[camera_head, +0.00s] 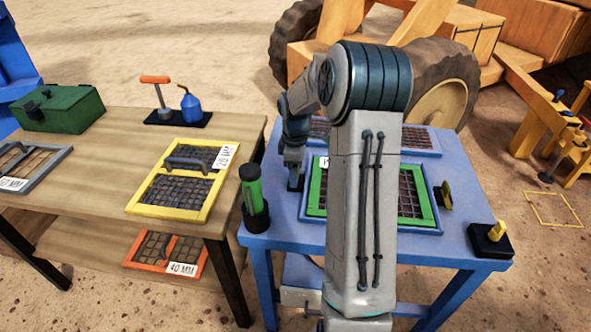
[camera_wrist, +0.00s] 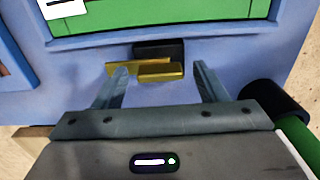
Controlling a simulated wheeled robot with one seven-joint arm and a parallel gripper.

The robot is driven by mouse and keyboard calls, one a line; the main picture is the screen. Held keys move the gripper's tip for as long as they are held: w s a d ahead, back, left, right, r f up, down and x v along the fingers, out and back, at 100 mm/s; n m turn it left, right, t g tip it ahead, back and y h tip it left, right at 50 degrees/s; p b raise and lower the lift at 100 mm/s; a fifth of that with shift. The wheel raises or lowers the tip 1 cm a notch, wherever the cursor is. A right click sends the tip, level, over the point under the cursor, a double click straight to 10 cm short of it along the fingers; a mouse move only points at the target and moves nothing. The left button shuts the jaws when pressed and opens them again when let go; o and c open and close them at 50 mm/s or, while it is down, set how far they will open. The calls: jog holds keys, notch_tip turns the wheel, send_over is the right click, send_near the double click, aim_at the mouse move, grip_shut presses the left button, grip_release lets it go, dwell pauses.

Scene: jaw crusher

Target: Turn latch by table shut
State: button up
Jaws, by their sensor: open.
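A yellow latch (camera_wrist: 165,71) with a black base (camera_wrist: 158,48) shows in the wrist view on the blue surface, beside the green-framed screen (camera_wrist: 160,14). Its yellow bar lies roughly parallel to the frame's near edge. My gripper (camera_wrist: 160,76) is open, with one finger toward each end of the bar; I cannot tell if either touches it. In the head view my gripper (camera_head: 295,182) points down at the left side of the green screen (camera_head: 411,212), and hides this latch. A second yellow latch (camera_head: 446,193) stands at the screen's right side.
A green cylinder in a black holder (camera_head: 252,195) stands close to my gripper's left. A wooden table (camera_head: 100,200) with a yellow-framed screen (camera_head: 150,210) is farther left. A black box with a yellow switch (camera_head: 490,238) sits at the blue table's (camera_head: 300,245) right corner.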

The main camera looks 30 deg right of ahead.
jog(key=c, duration=1)
jog(key=shift+m, duration=0.3)
jog(key=m, duration=0.8)
jog(key=shift+m, duration=0.4)
jog(key=m, duration=0.4)
jog(key=shift+m+p, duration=0.3)
jog(key=shift+m, duration=1.9)
